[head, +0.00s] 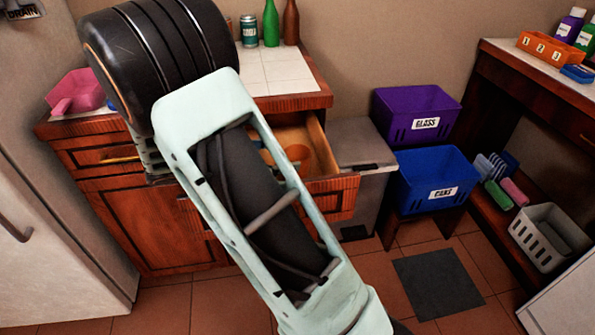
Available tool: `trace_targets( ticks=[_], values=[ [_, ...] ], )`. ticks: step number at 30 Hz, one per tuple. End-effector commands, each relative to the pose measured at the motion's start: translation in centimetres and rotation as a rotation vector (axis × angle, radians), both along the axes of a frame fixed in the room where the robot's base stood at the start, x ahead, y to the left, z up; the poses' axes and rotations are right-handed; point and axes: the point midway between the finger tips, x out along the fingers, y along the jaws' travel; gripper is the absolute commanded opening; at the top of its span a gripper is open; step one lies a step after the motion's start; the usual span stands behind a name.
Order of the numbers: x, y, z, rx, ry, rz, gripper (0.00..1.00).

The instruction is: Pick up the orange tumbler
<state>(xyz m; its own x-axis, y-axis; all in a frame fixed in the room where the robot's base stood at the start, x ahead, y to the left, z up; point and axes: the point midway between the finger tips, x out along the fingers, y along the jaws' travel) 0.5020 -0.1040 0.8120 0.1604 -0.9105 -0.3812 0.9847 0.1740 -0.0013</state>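A drawer (325,196) under the tiled counter stands open. An orange rounded shape (298,153) shows inside it, partly hidden by my arm. I cannot tell whether this is the orange tumbler, and no other clear orange tumbler shows. My arm crosses the view from the lower middle to the upper left and covers much of the counter and drawer. My gripper does not show clearly; it is hidden behind the arm or out of view.
A green bottle (271,24), a brown bottle (291,23) and a teal can (249,31) stand at the counter's back. A pink container (76,93) is at left. Purple (395,111) and blue (420,190) bins stand at right. The tiled counter's right part (283,75) is clear.

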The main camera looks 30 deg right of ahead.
Motion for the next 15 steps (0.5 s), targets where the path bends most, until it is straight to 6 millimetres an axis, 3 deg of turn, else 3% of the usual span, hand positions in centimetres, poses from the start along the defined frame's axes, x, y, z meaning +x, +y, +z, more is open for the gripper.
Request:
trace_targets(
  ticks=[15],
  values=[
    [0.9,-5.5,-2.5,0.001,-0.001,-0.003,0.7]
  ],
)
